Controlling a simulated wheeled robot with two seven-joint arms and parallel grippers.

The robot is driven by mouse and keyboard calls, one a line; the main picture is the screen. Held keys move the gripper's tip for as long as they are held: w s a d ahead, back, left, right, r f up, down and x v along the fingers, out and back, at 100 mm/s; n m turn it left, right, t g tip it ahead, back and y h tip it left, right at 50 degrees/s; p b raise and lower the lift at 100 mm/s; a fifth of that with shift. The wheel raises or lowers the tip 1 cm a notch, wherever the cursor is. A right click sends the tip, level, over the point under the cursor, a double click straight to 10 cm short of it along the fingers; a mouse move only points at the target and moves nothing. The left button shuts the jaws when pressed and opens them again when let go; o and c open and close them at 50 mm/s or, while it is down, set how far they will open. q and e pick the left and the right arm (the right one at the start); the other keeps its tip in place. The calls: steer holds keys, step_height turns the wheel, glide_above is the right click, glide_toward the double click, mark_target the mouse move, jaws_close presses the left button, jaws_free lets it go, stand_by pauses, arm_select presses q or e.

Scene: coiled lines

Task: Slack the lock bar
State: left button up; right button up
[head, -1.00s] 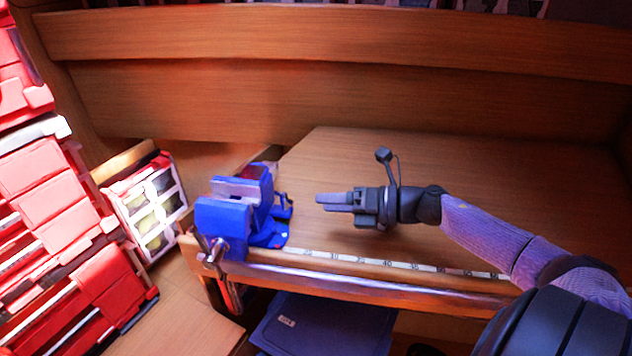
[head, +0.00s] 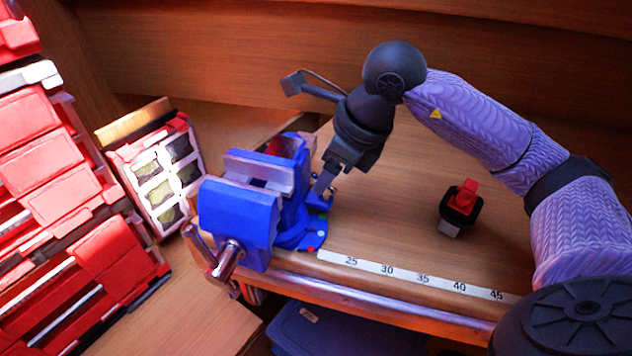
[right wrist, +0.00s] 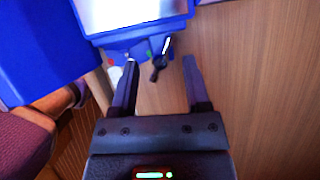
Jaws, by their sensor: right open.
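The blue vise (head: 238,212) stands at the left front corner of the wooden bench, with bare metal jaws on top. In the right wrist view, the lock bar (right wrist: 159,67) is a small dark lever with a rounded end, below the vise's blue body (right wrist: 128,39). My right gripper (head: 324,186) points down at the right side of the vise base. It is open, and in the right wrist view its fingers (right wrist: 160,80) lie on either side of the lock bar, which looks unheld. In the head view the bar cannot be made out clearly by the fingers. My left gripper is out of view.
A red switch on a black base (head: 461,203) stands on the bench to the right. A numbered scale strip (head: 405,275) runs along the front edge. Red bins (head: 90,265) and a rack with windows (head: 162,178) are at the left. The bench middle is clear.

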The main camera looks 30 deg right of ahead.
steer(key=shift+x, duration=1.15)
steer(key=shift+f, duration=0.1)
jaws_close()
steer(key=shift+n, duration=0.4)
steer(key=shift+n+y+b, duration=0.4)
steer(key=shift+n, duration=0.3)
jaws_free()
steer(key=shift+a+g, duration=0.1)
steer(key=shift+g, duration=0.2)
